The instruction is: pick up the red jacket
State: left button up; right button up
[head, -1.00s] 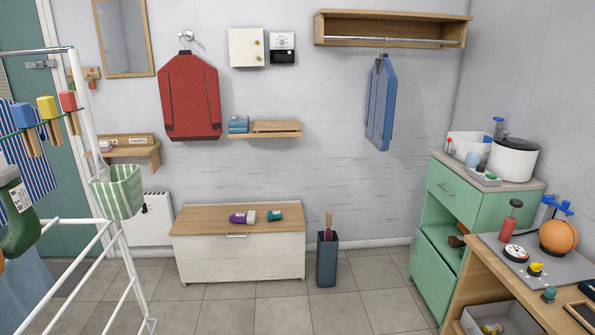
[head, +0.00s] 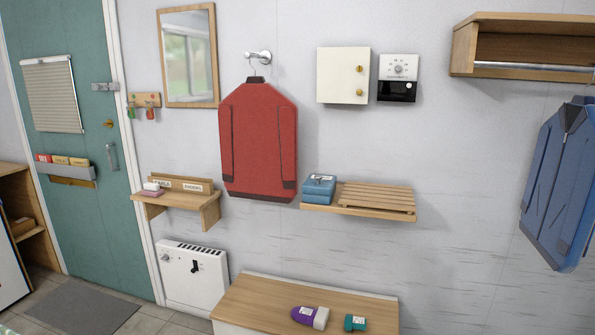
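The red jacket (head: 258,140) hangs upright on a hanger from a silver wall hook (head: 258,57), left of the middle in the head view. Its front faces me, with dark trim at the cuffs and hem. Nothing covers it. Neither of my grippers shows in the head view.
A slatted wooden shelf (head: 375,198) with a blue box (head: 318,188) juts out right of the jacket. A small shelf (head: 180,200) is at its left. A wooden-topped bench (head: 260,302) stands below. A blue jacket (head: 562,185) hangs at far right.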

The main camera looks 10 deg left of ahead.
aim_at(258, 124)
jog(key=i+j, duration=0.25)
jog(key=i, duration=0.15)
jog(key=i+j+u, duration=0.15)
jog(key=i, duration=0.25)
jog(key=i+j, duration=0.25)
jog(key=i, duration=0.15)
jog(key=i+j+u, duration=0.15)
jog(key=i, duration=0.3)
